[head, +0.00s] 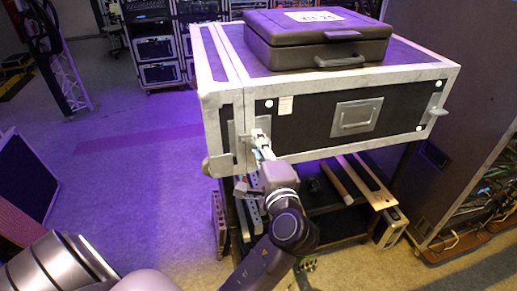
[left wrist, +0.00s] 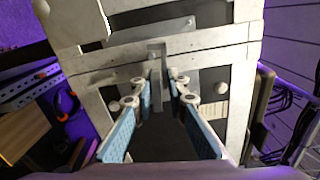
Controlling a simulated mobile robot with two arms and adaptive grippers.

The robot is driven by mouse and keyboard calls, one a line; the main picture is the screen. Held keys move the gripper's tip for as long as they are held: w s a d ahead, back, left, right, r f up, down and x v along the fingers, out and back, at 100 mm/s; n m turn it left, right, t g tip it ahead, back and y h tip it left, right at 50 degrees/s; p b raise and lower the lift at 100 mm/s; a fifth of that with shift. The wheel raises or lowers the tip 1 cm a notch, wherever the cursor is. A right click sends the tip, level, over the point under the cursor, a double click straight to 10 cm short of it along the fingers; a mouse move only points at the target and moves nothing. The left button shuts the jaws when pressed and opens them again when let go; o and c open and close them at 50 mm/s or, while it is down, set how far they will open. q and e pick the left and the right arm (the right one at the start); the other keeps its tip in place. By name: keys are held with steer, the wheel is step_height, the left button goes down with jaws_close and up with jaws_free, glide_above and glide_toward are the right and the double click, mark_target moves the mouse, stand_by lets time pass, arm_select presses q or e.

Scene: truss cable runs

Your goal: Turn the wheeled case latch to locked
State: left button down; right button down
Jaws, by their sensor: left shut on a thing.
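The wheeled case (head: 310,135) is a black box with silver edges, and it fills the upper right of the head view. Its latch (left wrist: 157,58) shows in the left wrist view as a narrow grey tab on a grey plate by the lid seam. My left gripper (head: 258,137) is at the left end of the case front, its blue-padded fingers on both sides of the tab. In the left wrist view the left gripper (left wrist: 161,82) is shut on the latch. The fingertips partly hide the tab. My right gripper is not in view.
A dark smaller case (head: 318,45) with a label lies on top. A recessed handle (head: 357,117) and another grey fitting (head: 435,108) are on the front. A shelf with planks (head: 345,182) is below. A tall cabinet (head: 465,90) stands close right.

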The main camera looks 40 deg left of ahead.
arm_select(q)
steer(key=shift+s+f+n+g+b, duration=0.1)
steer(key=shift+f+n+g+b, duration=0.2)
steer(key=shift+f+n+b, duration=0.4)
steer(key=c, duration=2.1)
jaws_free()
steer(key=shift+r, duration=0.2)
steer(key=shift+r, duration=0.2)
